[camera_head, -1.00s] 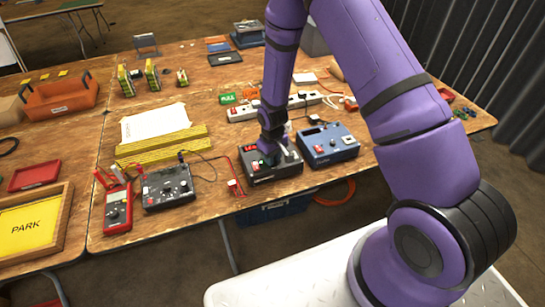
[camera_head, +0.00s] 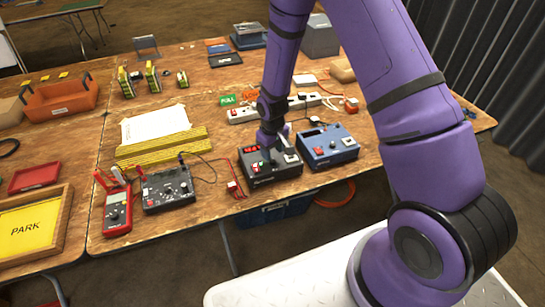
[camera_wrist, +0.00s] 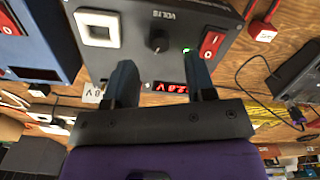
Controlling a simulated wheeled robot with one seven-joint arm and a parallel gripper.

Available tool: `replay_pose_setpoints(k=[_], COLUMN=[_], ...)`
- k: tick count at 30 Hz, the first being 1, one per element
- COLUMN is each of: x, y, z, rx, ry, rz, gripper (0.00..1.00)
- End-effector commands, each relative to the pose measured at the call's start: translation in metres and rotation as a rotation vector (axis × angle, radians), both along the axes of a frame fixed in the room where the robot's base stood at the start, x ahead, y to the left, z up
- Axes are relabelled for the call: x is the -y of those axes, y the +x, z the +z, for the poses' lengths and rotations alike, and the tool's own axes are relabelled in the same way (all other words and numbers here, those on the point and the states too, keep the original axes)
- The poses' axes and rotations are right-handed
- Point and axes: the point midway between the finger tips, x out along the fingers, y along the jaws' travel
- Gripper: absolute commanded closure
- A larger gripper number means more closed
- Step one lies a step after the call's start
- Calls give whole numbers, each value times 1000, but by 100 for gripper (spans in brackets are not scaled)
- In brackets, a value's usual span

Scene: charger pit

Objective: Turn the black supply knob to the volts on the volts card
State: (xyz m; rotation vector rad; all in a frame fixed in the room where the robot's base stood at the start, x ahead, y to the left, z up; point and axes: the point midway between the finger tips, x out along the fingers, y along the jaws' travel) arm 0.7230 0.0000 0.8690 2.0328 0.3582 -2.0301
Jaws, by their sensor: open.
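The black supply (camera_head: 262,176) is a dark box near the table's front edge. In the wrist view its black knob (camera_wrist: 159,41) stands below the printed word VOLTS, with a pale pointer mark. Its red digital display (camera_wrist: 172,88) is lit, but a finger partly covers the digits. My gripper (camera_wrist: 159,62) is open and empty. Its fingertips lie on either side of the knob's line, a little short of it in the picture; I see no contact. A small white card (camera_wrist: 92,93) beside the supply ends in a V; its number is unclear.
The supply's panel has a red switch (camera_wrist: 212,45), a green light (camera_wrist: 187,50) and a white square-framed part (camera_wrist: 97,28). A blue supply (camera_head: 328,146) stands close on the right. A dark box with leads (camera_head: 167,188) and a red meter (camera_head: 117,212) stand left.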

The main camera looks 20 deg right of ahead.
Motion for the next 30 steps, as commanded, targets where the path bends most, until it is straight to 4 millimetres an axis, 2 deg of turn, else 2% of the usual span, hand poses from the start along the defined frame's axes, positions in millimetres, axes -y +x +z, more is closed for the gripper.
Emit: replay_pose_setpoints(k=[1,6,12,17,30], x=[0,0,0,0,0], y=[1,0,0,0,0], z=[11,40,61,68,68], rx=[3,3,0,0,0], ry=[0,1,0,0,0], rz=[0,0,0,0,0], gripper=[50,50,50,50,50])
